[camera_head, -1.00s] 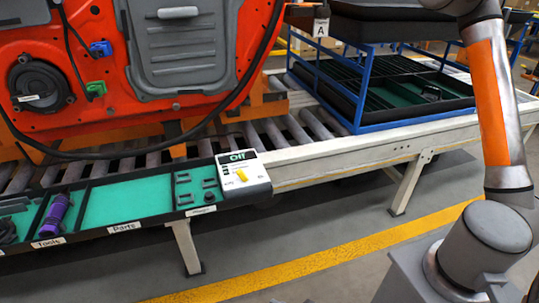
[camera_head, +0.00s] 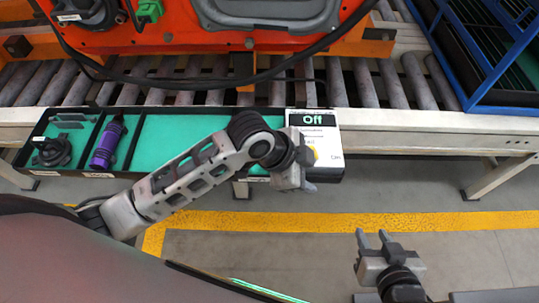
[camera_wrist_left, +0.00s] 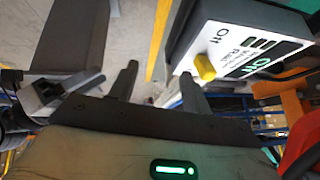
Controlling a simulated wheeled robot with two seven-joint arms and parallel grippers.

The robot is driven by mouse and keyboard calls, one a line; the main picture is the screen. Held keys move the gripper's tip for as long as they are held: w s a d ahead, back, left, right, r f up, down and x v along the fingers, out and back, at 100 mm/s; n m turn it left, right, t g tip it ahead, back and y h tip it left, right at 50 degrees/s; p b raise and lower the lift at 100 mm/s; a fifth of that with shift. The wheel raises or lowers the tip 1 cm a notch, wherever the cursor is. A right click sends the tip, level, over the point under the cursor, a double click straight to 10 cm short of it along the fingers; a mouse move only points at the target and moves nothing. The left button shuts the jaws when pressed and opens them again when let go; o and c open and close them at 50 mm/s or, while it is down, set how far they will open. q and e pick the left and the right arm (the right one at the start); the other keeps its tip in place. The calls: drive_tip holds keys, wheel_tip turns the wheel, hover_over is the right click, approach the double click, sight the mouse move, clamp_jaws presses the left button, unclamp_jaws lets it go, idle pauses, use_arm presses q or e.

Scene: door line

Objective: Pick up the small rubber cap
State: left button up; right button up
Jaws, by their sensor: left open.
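I cannot make out the small rubber cap in any view; part of the tray (camera_head: 190,133) is hidden behind my left arm. My left gripper (camera_head: 307,186) is at the front edge of the white control box (camera_head: 325,135), over the tray's right end. In the left wrist view, my left gripper (camera_wrist_left: 158,85) is open and empty, its right finger close to the box's yellow knob (camera_wrist_left: 204,67). My right gripper (camera_head: 373,238) is open and empty, above the floor, lower right of the box.
The tray holds a purple tool (camera_head: 108,144) and a dark round part (camera_head: 52,151) at the left. A roller conveyor (camera_head: 185,80) runs behind it, with an orange door (camera_head: 170,25) above. A blue rack (camera_head: 505,65) stands at the right. Floor in front is clear.

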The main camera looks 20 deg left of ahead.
use_arm(q)
drive_tip(key=w+a+r+m+g+y+p, duration=0.25)
drive_tip(key=w+a+r+m+y, duration=0.3)
drive_tip(key=a+r+m, duration=0.3)
drive_tip(key=shift+g+y, duration=0.35)
drive_tip(key=shift+g, duration=0.1)
drive_tip(key=f, duration=1)
drive_tip(key=shift+s+a, duration=0.2)
drive_tip(key=shift+a, duration=0.1)
drive_tip(key=shift+s+a+f, duration=0.1)
drive_tip(key=shift+a+f, duration=0.15)
drive_tip(key=shift+f, duration=1.15)
drive_tip(key=shift+s+a+f, duration=0.1)
drive_tip(key=shift+a+f, duration=0.1)
drive_tip(key=shift+f, duration=1.15)
clamp_jaws()
